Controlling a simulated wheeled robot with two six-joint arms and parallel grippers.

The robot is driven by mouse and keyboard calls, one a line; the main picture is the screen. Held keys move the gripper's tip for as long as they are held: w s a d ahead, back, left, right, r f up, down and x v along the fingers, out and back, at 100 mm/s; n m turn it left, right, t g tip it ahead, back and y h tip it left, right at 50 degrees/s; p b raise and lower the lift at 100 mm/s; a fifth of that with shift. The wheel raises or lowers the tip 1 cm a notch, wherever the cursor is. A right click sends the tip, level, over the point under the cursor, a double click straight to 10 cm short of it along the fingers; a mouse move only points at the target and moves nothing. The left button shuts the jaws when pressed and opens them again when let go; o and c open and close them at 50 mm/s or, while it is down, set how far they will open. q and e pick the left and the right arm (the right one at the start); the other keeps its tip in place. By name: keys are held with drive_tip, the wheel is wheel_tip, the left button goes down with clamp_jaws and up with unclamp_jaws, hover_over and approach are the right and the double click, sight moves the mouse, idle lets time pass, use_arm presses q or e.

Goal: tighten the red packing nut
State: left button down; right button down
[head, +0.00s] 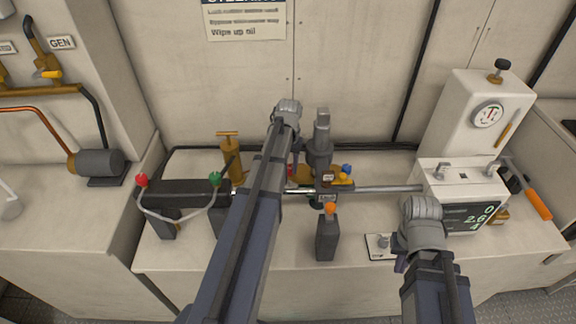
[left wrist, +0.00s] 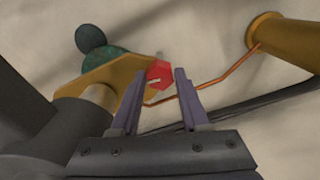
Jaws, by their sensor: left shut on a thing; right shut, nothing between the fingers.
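The red packing nut (left wrist: 159,74) is a small hexagonal piece with a pale mark on its face, seen in the left wrist view in front of a brass-coloured flange (left wrist: 103,78). My left gripper (left wrist: 158,80) has one finger on each side of it and is shut on it. In the head view the left gripper (head: 294,163) reaches down beside the grey upright cylinder (head: 320,145); a bit of red shows there, mostly hidden by my arm. My right gripper (head: 400,264) is shut and empty, low over the bench's front right, well apart from the nut.
A horizontal steel rod (head: 385,189) runs right to a white box with a digital display (head: 474,217). A grey post with an orange knob (head: 328,235) stands in front. A black unit with red and green knobs (head: 180,193) and a brass pump (head: 232,157) are left.

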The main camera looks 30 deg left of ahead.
sight(288, 169)
idle(0.3)
use_arm(q)
drive_tip(key=shift+c, duration=2)
unclamp_jaws()
wheel_tip(288, 169, up, 8)
drive_tip(key=p, duration=0.8)
drive_tip(key=shift+f, duration=0.1)
drive_tip(key=shift+s, duration=0.1)
